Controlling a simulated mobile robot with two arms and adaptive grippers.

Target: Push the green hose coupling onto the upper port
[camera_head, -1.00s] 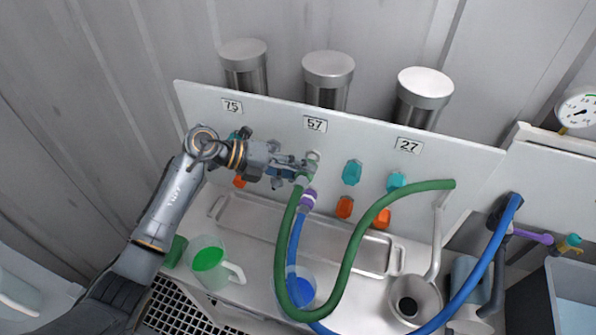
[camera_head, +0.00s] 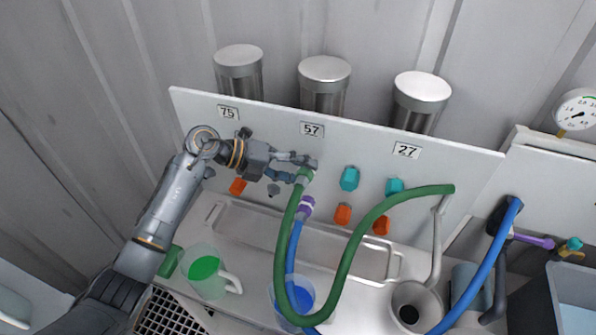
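The green hose (camera_head: 347,262) loops down in front of the white panel (camera_head: 260,125). Its coupling (camera_head: 306,176) is at the panel below the label 57, above a purple coupling (camera_head: 305,207) on a blue hose. My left gripper (camera_head: 307,171) is at the green coupling, its fingers parted, one above and one below it. The upper finger covers the spot where a grey round port showed before. I cannot tell how fully the coupling sits on the port. My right gripper is not in view.
Teal caps (camera_head: 349,178) and orange caps (camera_head: 343,214) sit on the panel to the right. Below are a metal tray (camera_head: 262,225), a jug with green liquid (camera_head: 205,268) and a container with blue liquid (camera_head: 300,297). Metal cylinders (camera_head: 324,75) stand behind.

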